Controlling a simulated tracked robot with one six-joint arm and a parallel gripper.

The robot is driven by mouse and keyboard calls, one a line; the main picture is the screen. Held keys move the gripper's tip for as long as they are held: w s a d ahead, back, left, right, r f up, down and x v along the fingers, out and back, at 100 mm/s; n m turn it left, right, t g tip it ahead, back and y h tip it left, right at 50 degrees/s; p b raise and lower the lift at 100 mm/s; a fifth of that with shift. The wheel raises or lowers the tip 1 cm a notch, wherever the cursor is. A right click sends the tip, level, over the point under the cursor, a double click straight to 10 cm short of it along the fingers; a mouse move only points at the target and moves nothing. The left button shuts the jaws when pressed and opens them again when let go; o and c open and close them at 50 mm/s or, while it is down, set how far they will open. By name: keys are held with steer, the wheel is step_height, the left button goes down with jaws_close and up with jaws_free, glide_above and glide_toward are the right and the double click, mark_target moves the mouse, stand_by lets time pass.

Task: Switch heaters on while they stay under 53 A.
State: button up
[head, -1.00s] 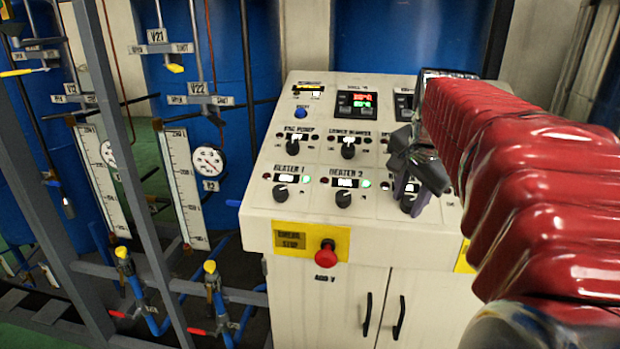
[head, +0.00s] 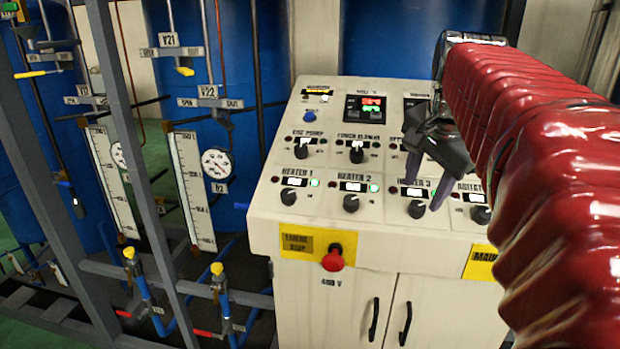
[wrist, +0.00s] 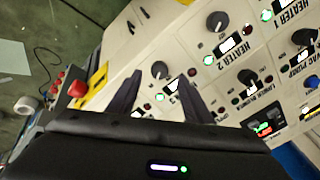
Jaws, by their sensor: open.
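The white control panel (head: 265,205) carries a row of dark knobs. The heater 1 knob (head: 289,198), heater 2 knob (head: 351,203) and heater 3 knob (head: 418,208) each have a lit green lamp beside their label. The heater 3 knob also shows in the wrist view (wrist: 160,70), between the fingertips in the picture. My gripper (head: 428,185) is open and empty, raised off the panel over heater 3. A meter (head: 370,106) shows red and green digits too small to read. The second meter is mostly hidden by my gripper.
A red emergency stop button (head: 333,260) juts from the panel front. Pump and blower knobs (head: 357,153) sit above the heater row. An agitator knob (head: 481,214) is right of heater 3, close to my arm. Frame posts and valves stand at the left.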

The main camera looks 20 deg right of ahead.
steer(key=v, duration=0.7)
steer(key=shift+r, duration=0.3)
steer(key=shift+a, duration=0.1)
steer(key=a+f+n, duration=0.3)
steer(key=f+n, duration=0.1)
steer(key=f, duration=0.3)
steer(key=a+f+n, duration=0.4)
steer(key=f+n, duration=0.1)
steer(key=f, duration=0.1)
steer(key=s+a+f+n+y, duration=0.1)
steer(key=s+a+f+n, duration=0.2)
steer(key=a+f, duration=0.3)
steer(key=s+a+f+n+t+y, duration=0.1)
steer(key=s+a+f+n, duration=0.2)
steer(key=a, duration=0.9)
step_height(320, 180, down, 3)
steer(key=shift+r+n+t+y, duration=0.1)
steer(key=shift+n+t+y, duration=0.2)
steer(key=shift+n, duration=0.6)
